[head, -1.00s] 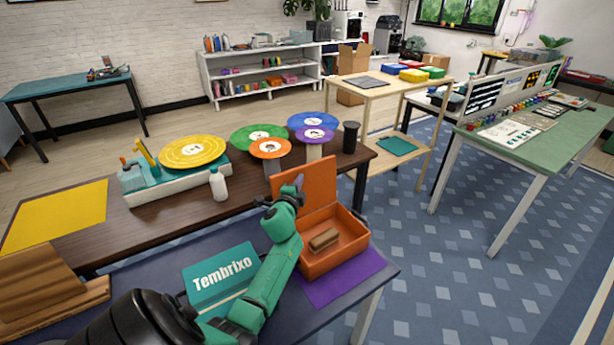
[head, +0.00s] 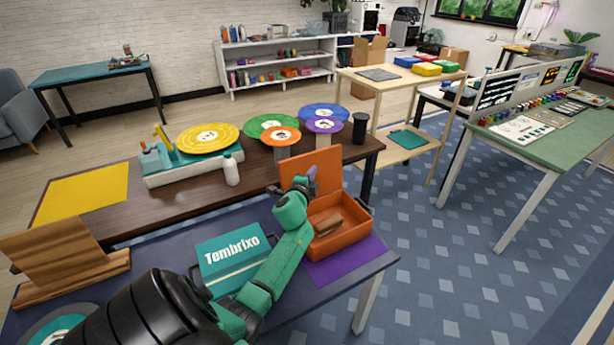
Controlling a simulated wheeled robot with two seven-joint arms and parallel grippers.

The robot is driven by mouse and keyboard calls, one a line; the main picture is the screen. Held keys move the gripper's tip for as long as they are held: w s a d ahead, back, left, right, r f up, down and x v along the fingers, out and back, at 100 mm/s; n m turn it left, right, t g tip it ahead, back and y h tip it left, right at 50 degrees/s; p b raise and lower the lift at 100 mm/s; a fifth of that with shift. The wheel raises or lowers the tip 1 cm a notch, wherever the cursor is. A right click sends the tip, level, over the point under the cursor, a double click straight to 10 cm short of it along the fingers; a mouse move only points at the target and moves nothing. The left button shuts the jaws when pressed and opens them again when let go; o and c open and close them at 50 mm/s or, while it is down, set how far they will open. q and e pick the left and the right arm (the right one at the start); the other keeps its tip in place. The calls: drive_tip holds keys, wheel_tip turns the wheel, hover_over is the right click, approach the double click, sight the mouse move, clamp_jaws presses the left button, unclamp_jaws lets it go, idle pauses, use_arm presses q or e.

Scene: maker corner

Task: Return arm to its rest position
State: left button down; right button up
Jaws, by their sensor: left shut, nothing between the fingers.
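My left arm comes in from the bottom left, black near me and green further out, and reaches over the near dark blue table (head: 170,276). My left gripper (head: 311,174) is at the arm's far end, in front of the raised lid of an orange box (head: 345,240). It is small in the picture; it is shut and holds nothing. A brown block (head: 328,224) lies inside the open box, apart from the gripper. My right gripper is not in view.
The orange box stands on a purple mat (head: 345,264). A teal Tembrixo box (head: 232,256) and a wooden stand (head: 62,258) are on the near table. Behind are a turntable with a yellow disc (head: 207,138), a white bottle (head: 231,170) and several coloured discs on the brown table.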

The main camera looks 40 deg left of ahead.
use_arm(q)
drive_tip(key=v, duration=0.9)
drive_tip(key=s+d+f+n+g+h, duration=0.4)
drive_tip(key=s+d+f+g, duration=0.15)
drive_tip(key=s+d, duration=0.45)
drive_tip(key=s+d+f+n+g+h, duration=0.4)
drive_tip(key=s+d+f+n+g, duration=0.15)
drive_tip(key=s+d, duration=0.5)
wheel_tip(320, 180, down, 22)
drive_tip(key=g, duration=0.1)
drive_tip(key=s+a+f+m+g, duration=0.1)
drive_tip(key=s+a+f, duration=0.1)
drive_tip(key=s+f, duration=1.3)
drive_tip(key=shift+s+f+g+y, duration=0.25)
drive_tip(key=shift+s+g+y, duration=0.05)
drive_tip(key=shift+s, duration=0.95)
